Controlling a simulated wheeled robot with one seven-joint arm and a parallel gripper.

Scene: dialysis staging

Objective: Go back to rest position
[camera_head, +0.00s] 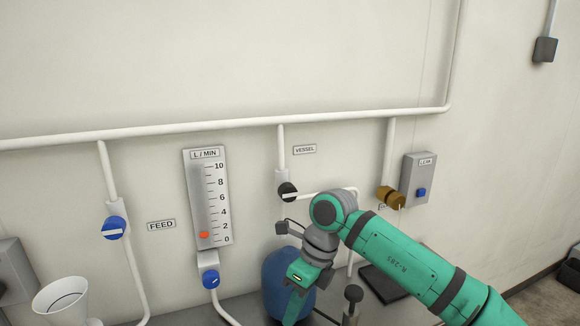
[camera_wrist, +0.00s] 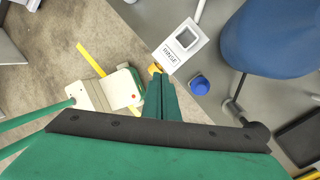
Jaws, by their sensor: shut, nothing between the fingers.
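My arm, green and grey, reaches in from the lower right in the head view. My gripper (camera_head: 290,312) points down in front of the blue vessel (camera_head: 276,270) and partly hides it. In the wrist view my gripper's green fingers (camera_wrist: 160,98) are together with nothing held between them. The blue vessel (camera_wrist: 272,38) shows there at the upper right, apart from the fingers. A white labelled panel (camera_wrist: 182,46) and a blue knob (camera_wrist: 199,85) lie beyond the fingertips. A small yellow-orange spot shows at the tips; I cannot tell what it is.
On the wall are a flow gauge (camera_head: 208,197), a blue FEED valve (camera_head: 115,228), a black VESSEL valve (camera_head: 287,191), a brass fitting (camera_head: 390,198) and a grey box (camera_head: 419,178). A white cup (camera_head: 62,300) stands lower left. A dark tray (camera_head: 385,283) lies behind my arm.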

